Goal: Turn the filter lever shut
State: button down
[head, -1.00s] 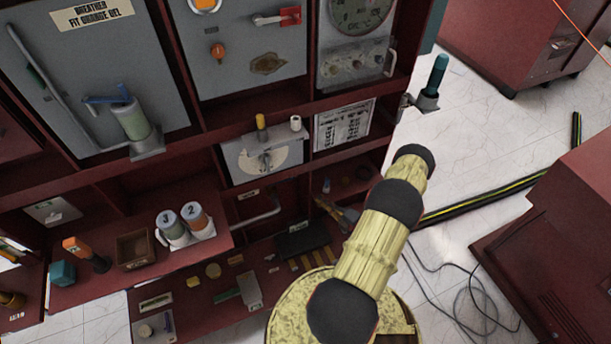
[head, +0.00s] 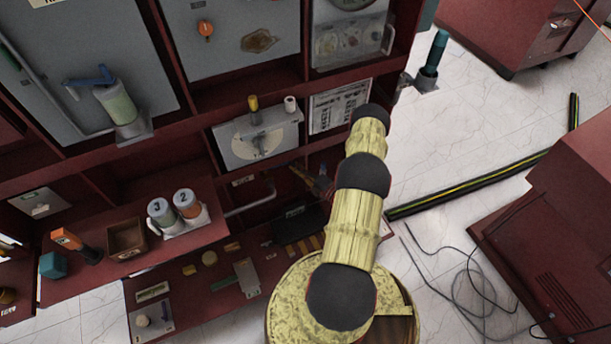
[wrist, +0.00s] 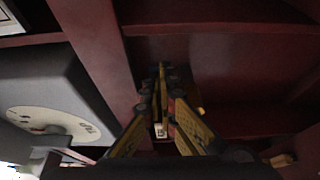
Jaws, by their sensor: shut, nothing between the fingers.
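A blue lever (head: 92,79) sits on top of a pale green cylinder (head: 117,103) on the grey left panel; no label naming it as the filter lever is readable. A white dial plate (head: 257,143) with a small handle is on a lower grey unit, and its edge shows at the left of the wrist view (wrist: 55,120). My gripper (wrist: 162,80) is shut and empty, pointing into a dark red shelf bay. In the head view it shows small and partly hidden (head: 318,183), right of and below the dial unit, well away from the blue lever.
Dark red shelf walls and dividers (wrist: 85,60) stand close around my gripper. A lower shelf holds numbered canisters (head: 187,203), a brown box (head: 126,240) and an orange-topped tool (head: 72,243). Open white floor lies to the right, with a black-yellow cable strip (head: 470,187).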

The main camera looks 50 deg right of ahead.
jog(key=shift+w+d, duration=0.1)
jog(key=shift+w, duration=0.75)
jog(key=shift+w+d+r+n+y+b, duration=0.1)
jog(key=shift+w+d+n+y+b, duration=0.3)
jog(key=shift+w+n+y+b, duration=0.35)
jog(key=shift+s, duration=0.15)
